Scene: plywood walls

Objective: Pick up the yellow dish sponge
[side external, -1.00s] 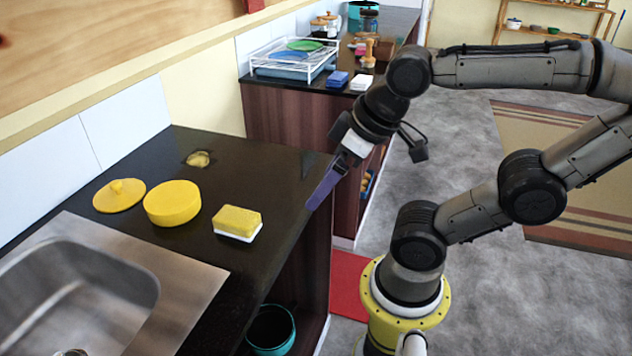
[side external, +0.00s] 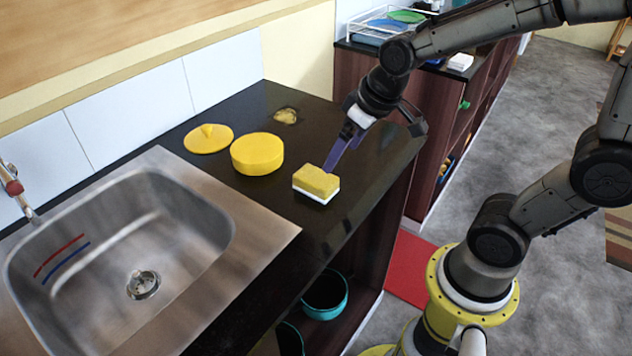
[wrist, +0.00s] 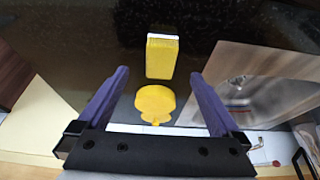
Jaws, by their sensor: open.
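The yellow dish sponge (side external: 316,182), with a white bottom layer, lies on the dark counter to the right of a round yellow container. In the side view my gripper (side external: 329,168) is just behind and above the sponge, its purple fingers pointing down. The side view does not show clearly whether they touch. In the wrist view the sponge (wrist: 161,58) appears ahead, between the tips of the open purple fingers (wrist: 160,76), with nothing held.
The round yellow container (side external: 257,154) and a yellow knobbed lid (side external: 208,139) stand left of the sponge. A steel sink (side external: 190,280) is at the left. A small yellowish lump (side external: 286,115) lies farther back. The counter's right edge is close to the sponge.

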